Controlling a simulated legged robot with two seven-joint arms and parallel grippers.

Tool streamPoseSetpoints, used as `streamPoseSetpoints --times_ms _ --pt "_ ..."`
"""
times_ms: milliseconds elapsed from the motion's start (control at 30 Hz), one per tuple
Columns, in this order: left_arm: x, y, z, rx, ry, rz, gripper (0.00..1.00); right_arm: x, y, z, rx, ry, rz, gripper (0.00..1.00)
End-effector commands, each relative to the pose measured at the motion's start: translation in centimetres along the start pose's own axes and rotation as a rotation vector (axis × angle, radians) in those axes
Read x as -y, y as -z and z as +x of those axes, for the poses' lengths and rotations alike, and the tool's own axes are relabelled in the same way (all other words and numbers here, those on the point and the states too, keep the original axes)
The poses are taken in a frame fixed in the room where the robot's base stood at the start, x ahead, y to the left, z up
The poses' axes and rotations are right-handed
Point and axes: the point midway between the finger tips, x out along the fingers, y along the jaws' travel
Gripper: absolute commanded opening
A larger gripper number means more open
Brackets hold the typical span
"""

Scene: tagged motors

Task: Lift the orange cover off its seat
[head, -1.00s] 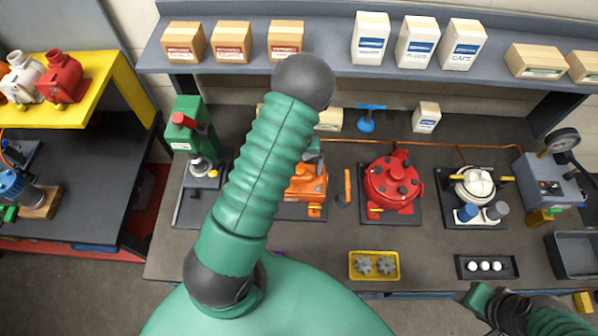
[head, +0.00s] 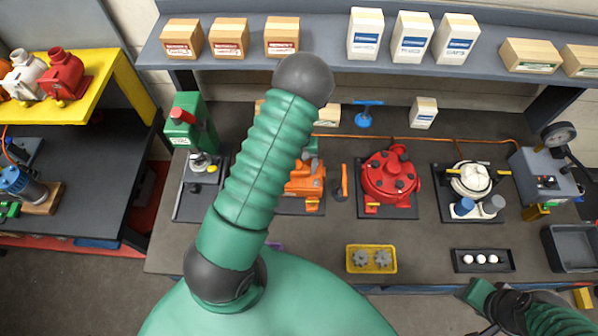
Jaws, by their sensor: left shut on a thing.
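The orange cover (head: 303,180) is on the orange motor on a dark mat at the middle of the bench, partly hidden behind my green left arm. My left gripper (head: 310,153) is at the top back of the cover, shut on it; its fingers are mostly hidden by the arm. I cannot tell whether there is a gap between the cover and its seat. My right gripper (head: 476,292) is low at the right, in front of the bench edge and away from the cover; its jaws do not show clearly.
A red motor (head: 389,178) stands right of the orange one, with an orange-handled tool (head: 344,182) between them. A white motor (head: 470,181), a yellow gear tray (head: 371,259) and a black tray of white balls (head: 483,261) are further along. A shelf (head: 330,64) with boxes overhangs the back.

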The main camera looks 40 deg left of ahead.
Motion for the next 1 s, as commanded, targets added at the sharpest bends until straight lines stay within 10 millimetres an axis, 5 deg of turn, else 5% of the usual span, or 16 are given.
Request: streamPoseSetpoints --times_ms 433,767,1000 --pt "-0.2 0.0 -0.7 -0.001 -0.005 0.002 0.05 0.0 -0.1 0.4 0.0 0.0 0.0 0.4" --pt "-0.3 -0.4 -3.5 -0.003 -0.005 0.002 0.05 0.0 -0.5 2.0 0.0 0.0 0.0 0.4" --pt "-1.0 -3.6 -3.3 0.002 -0.005 0.004 0.05 0.0 -0.7 3.1 0.0 0.0 0.0 0.4"
